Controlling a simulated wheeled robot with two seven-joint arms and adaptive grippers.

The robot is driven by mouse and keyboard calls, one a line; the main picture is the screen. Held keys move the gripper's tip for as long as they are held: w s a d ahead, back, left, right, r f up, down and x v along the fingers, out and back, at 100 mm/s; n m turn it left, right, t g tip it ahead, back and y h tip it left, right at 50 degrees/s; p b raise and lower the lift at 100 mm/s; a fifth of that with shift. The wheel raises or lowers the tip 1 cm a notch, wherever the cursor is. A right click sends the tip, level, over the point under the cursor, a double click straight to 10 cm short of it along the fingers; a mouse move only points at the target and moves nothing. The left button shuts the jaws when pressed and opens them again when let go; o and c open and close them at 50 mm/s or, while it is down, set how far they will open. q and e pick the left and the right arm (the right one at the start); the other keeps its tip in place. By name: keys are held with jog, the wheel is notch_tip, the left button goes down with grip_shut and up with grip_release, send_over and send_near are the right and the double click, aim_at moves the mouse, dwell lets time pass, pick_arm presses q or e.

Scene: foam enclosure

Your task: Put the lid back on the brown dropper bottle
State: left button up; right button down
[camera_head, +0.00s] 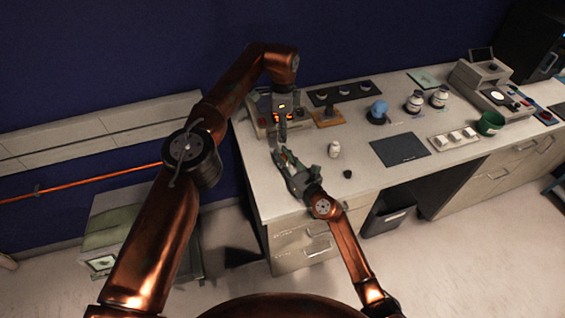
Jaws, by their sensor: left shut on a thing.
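My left gripper (282,136) points down over the left end of the bench. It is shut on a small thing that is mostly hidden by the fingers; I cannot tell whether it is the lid. My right gripper (286,160) is just below it in the picture, close to the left gripper's tips. A small orange-brown and pale patch (290,157) shows at its fingers; I cannot tell whether this is the brown dropper bottle, or whether the jaws are open or shut. A small black cap-like piece (348,173) lies on the bench near the front edge, right of my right gripper.
A small white bottle (334,149) stands on the bench (355,190) right of the grippers. Behind are an orange stand (328,119), a black strip with knobs (345,92) and a blue-topped item (378,109). A dark mat (400,149) lies right. Bare bench surrounds the cap.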

pick_arm(q)
jog(key=shift+f, duration=0.1)
jog(key=shift+f, duration=2.5)
jog(key=shift+f, duration=0.1)
jog(key=shift+f, duration=0.8)
jog(key=shift+f, duration=0.1)
jog(key=shift+a+f, duration=0.1)
jog(key=shift+f, duration=0.3)
jog(key=shift+c, duration=0.8)
